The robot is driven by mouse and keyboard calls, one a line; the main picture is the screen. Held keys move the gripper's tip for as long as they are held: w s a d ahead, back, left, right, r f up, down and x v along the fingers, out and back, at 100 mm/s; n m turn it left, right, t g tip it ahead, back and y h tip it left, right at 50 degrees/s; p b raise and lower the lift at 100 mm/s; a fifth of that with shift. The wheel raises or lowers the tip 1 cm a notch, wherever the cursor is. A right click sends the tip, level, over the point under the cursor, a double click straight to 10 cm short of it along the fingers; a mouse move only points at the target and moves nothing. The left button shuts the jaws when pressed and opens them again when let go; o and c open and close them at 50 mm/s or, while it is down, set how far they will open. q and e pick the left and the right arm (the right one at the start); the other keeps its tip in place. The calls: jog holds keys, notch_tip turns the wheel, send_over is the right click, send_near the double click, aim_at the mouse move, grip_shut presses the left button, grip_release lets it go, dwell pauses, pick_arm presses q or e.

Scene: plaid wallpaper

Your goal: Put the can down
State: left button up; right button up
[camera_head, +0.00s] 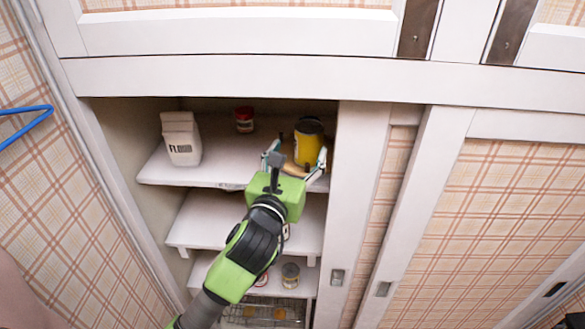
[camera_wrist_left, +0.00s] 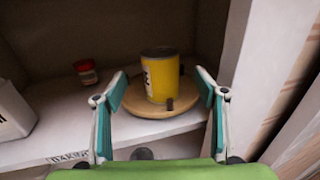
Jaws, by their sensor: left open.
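A yellow can (camera_head: 308,144) with a dark lid stands upright at the right of the top cupboard shelf (camera_head: 222,170). In the left wrist view the can (camera_wrist_left: 161,78) rests on a round wooden board (camera_wrist_left: 146,104). My left gripper (camera_head: 297,158) is open in front of the can. In the left wrist view its teal fingers (camera_wrist_left: 162,90) are spread to either side of the can, with gaps between them and it. My right gripper is not in view.
A flour carton (camera_head: 182,140) stands at the shelf's left, and a small red-lidded jar (camera_head: 244,120) at the back. Lower shelves hold another can (camera_head: 290,274) and a wire basket (camera_head: 262,312). The white cupboard post (camera_head: 355,190) is close on the right.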

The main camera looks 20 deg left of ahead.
pick_arm(q)
jog(key=shift+s+d+b, duration=0.1)
jog(key=shift+s+b, duration=0.25)
jog(key=shift+s, duration=1.7)
